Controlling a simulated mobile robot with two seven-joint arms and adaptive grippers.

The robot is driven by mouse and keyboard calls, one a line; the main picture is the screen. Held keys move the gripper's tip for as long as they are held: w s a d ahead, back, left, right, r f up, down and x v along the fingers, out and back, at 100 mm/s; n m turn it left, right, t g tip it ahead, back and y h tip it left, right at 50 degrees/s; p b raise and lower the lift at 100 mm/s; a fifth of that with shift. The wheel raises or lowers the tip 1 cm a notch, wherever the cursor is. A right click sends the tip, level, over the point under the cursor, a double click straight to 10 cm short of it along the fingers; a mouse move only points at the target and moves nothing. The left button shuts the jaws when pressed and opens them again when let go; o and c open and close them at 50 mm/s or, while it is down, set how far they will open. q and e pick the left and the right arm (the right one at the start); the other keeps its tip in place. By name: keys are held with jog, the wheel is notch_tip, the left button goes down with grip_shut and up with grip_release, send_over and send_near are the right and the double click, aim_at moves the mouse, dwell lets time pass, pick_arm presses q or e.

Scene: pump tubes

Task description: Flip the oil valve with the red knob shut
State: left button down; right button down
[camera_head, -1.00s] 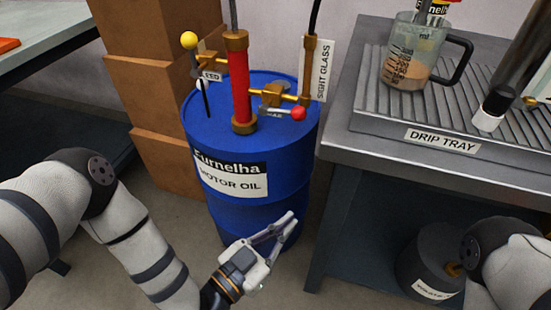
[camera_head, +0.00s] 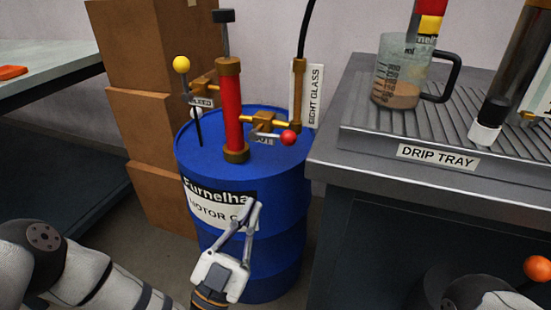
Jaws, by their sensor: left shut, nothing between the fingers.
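The oil valve is a brass fitting (camera_head: 264,122) on the right side of the red pump tube (camera_head: 233,110), on top of the blue motor oil drum (camera_head: 282,200). Its lever ends in a red knob (camera_head: 288,138) that points right and toward me. A small label at the valve is partly covered by the lever. My left gripper (camera_head: 254,208) is shut and empty, in front of the drum's label, below and left of the red knob and apart from the valve. My right gripper does not show.
A yellow knob (camera_head: 181,64) stands upright on another valve left of the pump. A sight glass sign (camera_head: 315,96) stands behind the red knob. The drip tray (camera_head: 438,157) with a jug (camera_head: 402,75) is on the right bench. Cardboard boxes (camera_head: 150,125) stand left.

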aim_at(273, 137)
pick_arm(q)
jog(key=b+x, duration=0.1)
jog(key=x, duration=1)
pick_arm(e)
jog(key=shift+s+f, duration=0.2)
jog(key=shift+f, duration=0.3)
pick_arm(q)
jog(key=shift+n, duration=0.3)
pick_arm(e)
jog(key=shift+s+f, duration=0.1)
pick_arm(q)
jog(key=shift+r+n+t+y, duration=0.25)
jog(key=shift+n+t+y, duration=0.25)
jog(key=shift+n+y, duration=0.2)
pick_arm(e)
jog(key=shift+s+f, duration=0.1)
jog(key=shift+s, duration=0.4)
pick_arm(q)
jog(key=shift+b, duration=0.3)
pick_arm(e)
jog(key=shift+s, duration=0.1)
